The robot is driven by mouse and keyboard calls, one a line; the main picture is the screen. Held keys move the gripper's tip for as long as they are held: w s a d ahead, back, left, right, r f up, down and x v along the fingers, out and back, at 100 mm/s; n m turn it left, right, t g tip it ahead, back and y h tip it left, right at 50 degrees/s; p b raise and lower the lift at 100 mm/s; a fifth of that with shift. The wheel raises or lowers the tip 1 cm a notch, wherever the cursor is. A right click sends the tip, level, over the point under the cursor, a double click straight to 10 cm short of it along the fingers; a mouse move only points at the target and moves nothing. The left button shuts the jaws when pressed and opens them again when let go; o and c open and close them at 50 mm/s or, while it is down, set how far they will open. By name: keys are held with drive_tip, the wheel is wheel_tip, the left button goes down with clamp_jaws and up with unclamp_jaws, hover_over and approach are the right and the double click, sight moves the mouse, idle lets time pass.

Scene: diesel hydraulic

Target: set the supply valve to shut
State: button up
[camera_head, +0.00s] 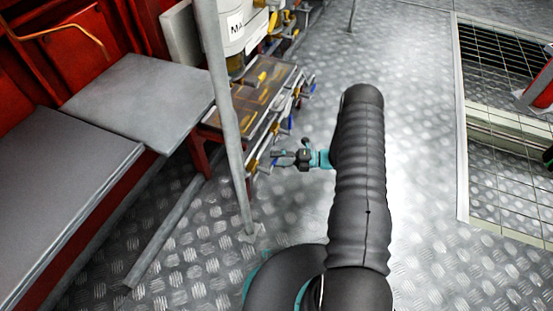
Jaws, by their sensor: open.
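My gripper (278,158) is at the end of my dark, ribbed arm (360,180) and points left. It is open, with its fingers at the near end of a row of pipes and valves. Several small valves with blue handles (309,89) and yellow handles (253,166) line the side of a low, brown-topped unit (255,95). I cannot tell which one is the supply valve or how its handle is set. I cannot tell whether the fingers touch a handle.
A grey upright pole (222,110) stands close left of my gripper. Grey benches (70,200) and red panels (85,45) fill the left. A grated floor opening (505,120) lies at right. The tread-plate floor (420,110) between is clear.

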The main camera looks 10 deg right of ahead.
drive_tip(key=shift+a, duration=0.2)
clamp_jaws()
drive_tip(key=shift+d, duration=0.1)
